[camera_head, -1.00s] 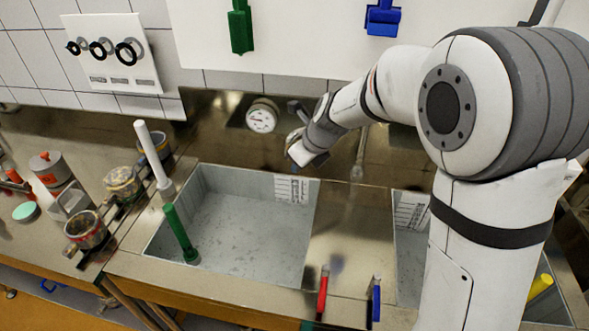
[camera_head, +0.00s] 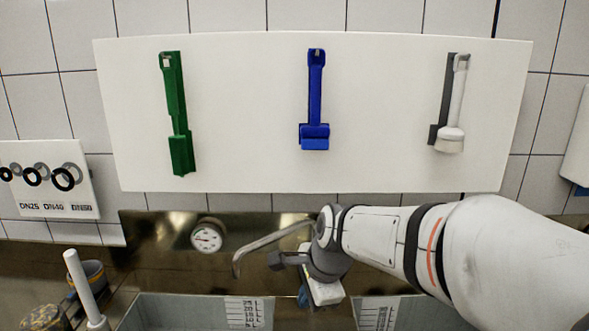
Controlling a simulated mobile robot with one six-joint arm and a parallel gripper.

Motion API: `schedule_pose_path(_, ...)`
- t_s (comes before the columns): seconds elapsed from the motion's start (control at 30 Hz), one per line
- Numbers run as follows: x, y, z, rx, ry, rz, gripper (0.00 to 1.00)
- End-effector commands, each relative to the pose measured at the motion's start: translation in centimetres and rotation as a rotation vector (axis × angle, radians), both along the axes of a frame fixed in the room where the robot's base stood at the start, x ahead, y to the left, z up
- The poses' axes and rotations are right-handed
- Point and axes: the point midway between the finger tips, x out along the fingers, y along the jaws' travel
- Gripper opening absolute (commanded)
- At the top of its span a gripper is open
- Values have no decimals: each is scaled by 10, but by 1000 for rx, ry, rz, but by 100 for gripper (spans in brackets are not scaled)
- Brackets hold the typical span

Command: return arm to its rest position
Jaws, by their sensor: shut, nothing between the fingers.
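My gripper (camera_head: 322,292) is at the end of my white arm, which reaches in from the right. It hangs in front of the metal splashback (camera_head: 160,232), above the sink area and beside the bent grey tap pipe (camera_head: 268,240). It is shut and empty. Its fingertips are small and partly hidden, and I cannot tell whether the wrist touches the pipe.
A white wall board (camera_head: 240,110) carries a green tool (camera_head: 175,115), a blue brush (camera_head: 315,100) and a white-headed brush (camera_head: 452,110). A dial gauge (camera_head: 207,237) is on the splashback. Sink basins (camera_head: 180,312) lie below. A white-handled tool (camera_head: 82,285) stands at left.

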Motion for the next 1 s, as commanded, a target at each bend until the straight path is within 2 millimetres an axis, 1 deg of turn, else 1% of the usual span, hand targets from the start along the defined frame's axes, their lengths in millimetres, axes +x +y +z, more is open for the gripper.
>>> schedule_pose_path(0.03, -13, -16, -4, -51, -36, 95, 0)
schedule_pose_path(0.2, -57, -63, -13, -242, -124, 458, 0)
schedule_pose_path(0.3, -83, -86, -21, -352, -156, 670, 0)
schedule_pose_path(0.4, -107, -105, -30, -447, -172, 861, 0)
schedule_pose_path(0.5, -125, -119, -37, -517, -176, 1008, 0)
schedule_pose_path(0.6, -136, -126, -42, -560, -177, 1106, 0)
schedule_pose_path(0.7, -141, -130, -44, -580, -175, 1156, 0)
schedule_pose_path(1.0, -142, -130, -44, -583, -174, 1167, 0)
